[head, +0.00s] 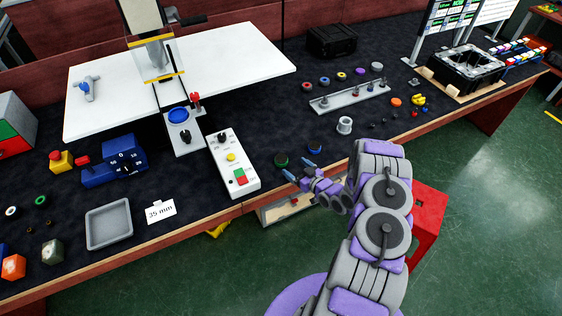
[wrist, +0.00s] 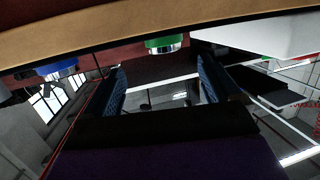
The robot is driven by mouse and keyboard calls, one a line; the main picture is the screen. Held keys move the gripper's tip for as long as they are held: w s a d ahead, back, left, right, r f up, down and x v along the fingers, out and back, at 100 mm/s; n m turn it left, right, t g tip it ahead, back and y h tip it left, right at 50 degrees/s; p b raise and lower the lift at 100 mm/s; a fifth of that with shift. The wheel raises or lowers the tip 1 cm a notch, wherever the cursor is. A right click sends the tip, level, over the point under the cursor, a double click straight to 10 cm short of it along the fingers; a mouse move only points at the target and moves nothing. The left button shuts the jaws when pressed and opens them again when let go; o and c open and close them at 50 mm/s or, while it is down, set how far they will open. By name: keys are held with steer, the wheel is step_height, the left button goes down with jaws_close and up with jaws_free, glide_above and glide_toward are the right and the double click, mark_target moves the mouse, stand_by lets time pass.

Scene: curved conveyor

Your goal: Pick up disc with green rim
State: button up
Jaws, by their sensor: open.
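The disc with green rim (head: 281,160) lies on the dark tabletop near its front edge, right of the white control box. It also shows in the wrist view (wrist: 166,43), green with a shiny metallic side, in line with the gap between the fingers. My gripper (head: 299,169) is open and empty at the table's front edge, just right of and nearer than the green-rimmed disc. In the wrist view my gripper's two blue fingers (wrist: 160,72) stand apart with nothing between them; the disc lies beyond their tips.
A blue-rimmed disc (head: 315,148) lies close by on the right; it also shows in the wrist view (wrist: 57,68). The white control box (head: 232,163) stands left of the green-rimmed disc. A small green ring (head: 40,200) lies far left. The wooden table edge (wrist: 160,22) is close to my gripper.

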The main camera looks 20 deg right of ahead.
mark_target(283, 159)
steer(key=shift+x, duration=1.25)
steer(key=x, duration=0.2)
steer(key=b+x, duration=0.1)
steer(key=x, duration=0.1)
steer(key=shift+w+a+f, duration=0.1)
steer(key=shift+w+a, duration=0.05)
steer(key=shift+a, duration=0.3)
steer(key=shift+w, duration=0.4)
steer(key=shift+c, duration=0.3)
steer(key=c, duration=1.1)
steer(key=shift+c, duration=0.2)
